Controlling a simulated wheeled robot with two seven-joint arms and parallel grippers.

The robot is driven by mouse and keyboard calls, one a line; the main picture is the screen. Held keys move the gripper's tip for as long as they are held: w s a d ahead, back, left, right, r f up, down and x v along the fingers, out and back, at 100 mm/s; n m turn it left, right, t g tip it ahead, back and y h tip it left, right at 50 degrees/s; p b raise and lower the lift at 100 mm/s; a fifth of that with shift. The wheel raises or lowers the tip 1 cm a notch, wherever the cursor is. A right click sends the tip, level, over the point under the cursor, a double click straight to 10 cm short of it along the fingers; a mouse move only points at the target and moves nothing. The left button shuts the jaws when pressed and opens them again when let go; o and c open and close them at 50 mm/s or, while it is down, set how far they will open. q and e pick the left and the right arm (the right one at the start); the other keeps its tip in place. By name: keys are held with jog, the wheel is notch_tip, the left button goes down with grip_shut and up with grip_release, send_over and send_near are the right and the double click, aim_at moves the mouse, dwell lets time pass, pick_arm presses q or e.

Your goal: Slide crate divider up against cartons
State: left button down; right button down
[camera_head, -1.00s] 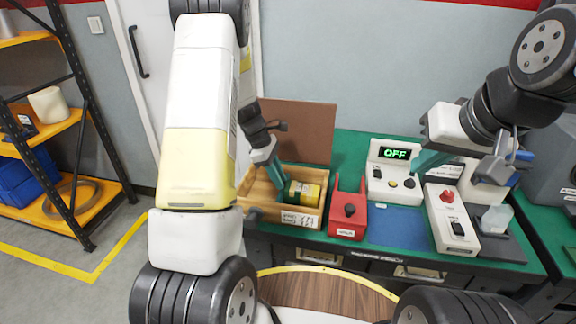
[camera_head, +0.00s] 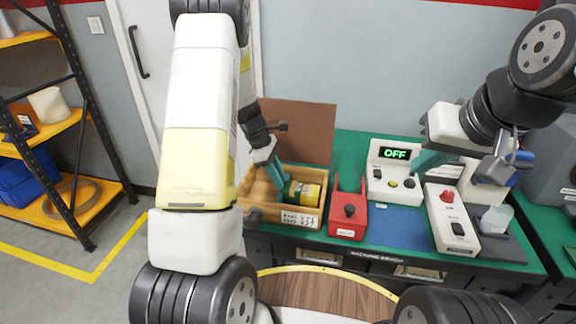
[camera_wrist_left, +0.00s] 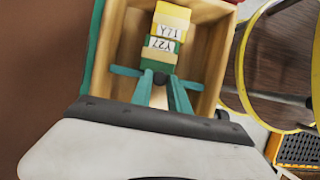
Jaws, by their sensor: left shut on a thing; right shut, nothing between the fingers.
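The open wooden crate (camera_head: 312,223) stands on the bench, with yellow and green cartons inside. The yellow carton (camera_head: 311,193) shows at the right in the head view, and the labelled cartons (camera_wrist_left: 165,40) show ahead of the fingers in the left wrist view. A thin teal strip (camera_wrist_left: 126,71) crosses the crate there, apparently the divider, close to the cartons; contact cannot be told. My right gripper (camera_head: 428,160) is shut and empty above the bench.
A red fixture (camera_head: 347,208) stands right of the crate. Beyond it are a control box reading OFF (camera_head: 394,180), a blue mat (camera_head: 398,228) and a white switch box (camera_head: 451,220). A brown panel (camera_head: 300,128) rises behind the crate.

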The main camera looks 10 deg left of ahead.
pick_arm(q)
jog(key=shift+d, duration=0.35)
jog(key=c, duration=1.3)
grip_release()
jog(key=shift+o, duration=0.2)
jog(key=v, duration=0.7)
jog(key=shift+r, duration=0.4)
jog(key=shift+a, duration=0.15)
